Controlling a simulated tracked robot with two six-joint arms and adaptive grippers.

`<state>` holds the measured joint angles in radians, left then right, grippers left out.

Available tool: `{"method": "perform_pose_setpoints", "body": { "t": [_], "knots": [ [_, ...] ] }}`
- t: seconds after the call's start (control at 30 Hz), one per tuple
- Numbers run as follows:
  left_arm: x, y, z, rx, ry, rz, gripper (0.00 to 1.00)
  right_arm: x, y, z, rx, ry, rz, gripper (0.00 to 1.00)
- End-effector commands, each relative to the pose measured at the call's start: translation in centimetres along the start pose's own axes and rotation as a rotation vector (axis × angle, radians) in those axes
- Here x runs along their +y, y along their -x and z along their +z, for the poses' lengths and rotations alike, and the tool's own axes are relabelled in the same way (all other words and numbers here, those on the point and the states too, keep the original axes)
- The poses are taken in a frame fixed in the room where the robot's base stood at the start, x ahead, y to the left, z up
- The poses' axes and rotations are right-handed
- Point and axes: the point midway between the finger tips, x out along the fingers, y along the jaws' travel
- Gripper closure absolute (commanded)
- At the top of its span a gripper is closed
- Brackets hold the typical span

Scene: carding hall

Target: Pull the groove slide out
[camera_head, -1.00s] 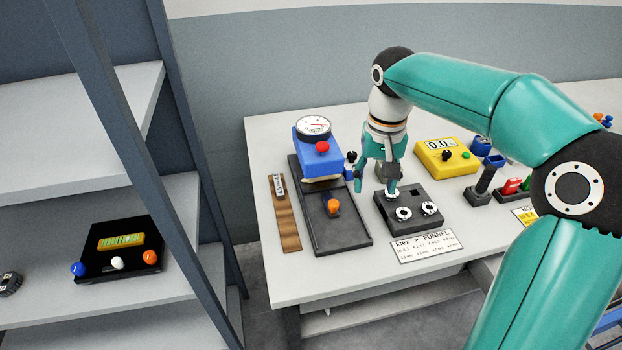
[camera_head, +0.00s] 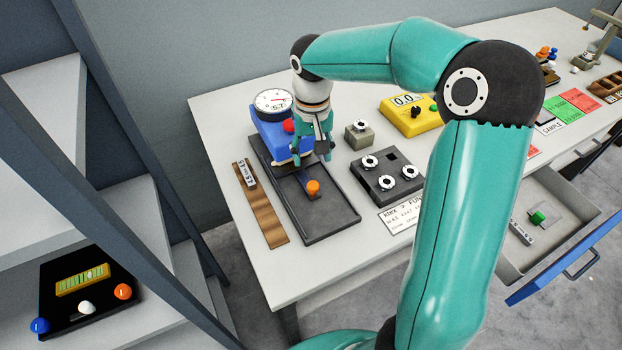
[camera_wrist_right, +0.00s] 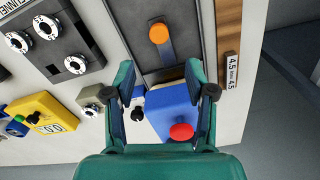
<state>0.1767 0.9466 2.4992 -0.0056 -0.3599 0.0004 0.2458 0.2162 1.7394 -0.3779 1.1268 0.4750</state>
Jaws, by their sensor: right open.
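The groove slide appears to be the short dark strip with an orange knob (camera_head: 313,186), lying in the long dark grey base (camera_head: 335,220). In the right wrist view the orange knob (camera_wrist_right: 158,33) is at the top, beyond my fingertips. At the base's far end stands a blue gauge body (camera_head: 268,130) with a round dial and a red knob; its blue top and red knob (camera_wrist_right: 181,131) show between my fingers in the wrist view. My right gripper (camera_head: 312,154) is open and empty, beside the blue body and above the base, short of the orange knob. My left gripper is not in view.
A wooden strip (camera_head: 262,205) lies left of the base. A dark block (camera_head: 375,183) with several white discs, a small grey block (camera_head: 359,138) and a yellow meter (camera_head: 400,122) stand to the right. An open drawer (camera_head: 570,262) juts out at front right. A shelf stands at left.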

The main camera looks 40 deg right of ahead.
Motion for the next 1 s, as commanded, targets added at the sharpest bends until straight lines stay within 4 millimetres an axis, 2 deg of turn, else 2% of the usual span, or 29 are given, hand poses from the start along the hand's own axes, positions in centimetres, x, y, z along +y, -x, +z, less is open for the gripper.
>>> {"method": "perform_pose_setpoints", "body": {
  "t": [0.03, 0.2, 0.4, 0.6, 0.9, 1.0],
  "knots": [
    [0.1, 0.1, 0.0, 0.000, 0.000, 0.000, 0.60, 0.1, -1.2, 0.2, -0.007, 0.000, 0.002, 0.45],
    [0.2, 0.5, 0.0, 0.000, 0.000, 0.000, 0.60, 0.1, -4.8, 0.1, -0.006, 0.000, 0.002, 0.45],
    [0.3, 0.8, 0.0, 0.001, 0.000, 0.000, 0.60, 0.1, -7.9, 0.1, -0.003, 0.000, 0.001, 0.45],
    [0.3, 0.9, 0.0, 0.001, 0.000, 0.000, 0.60, 0.0, -9.3, 0.1, -0.001, -0.001, -0.001, 0.45],
    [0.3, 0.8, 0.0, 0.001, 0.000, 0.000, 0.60, 0.0, -9.5, 0.0, 0.000, -0.001, -0.001, 0.45],
    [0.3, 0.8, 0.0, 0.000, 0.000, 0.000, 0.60, 0.0, -9.5, 0.0, 0.000, -0.001, -0.001, 0.62]
  ]
}}
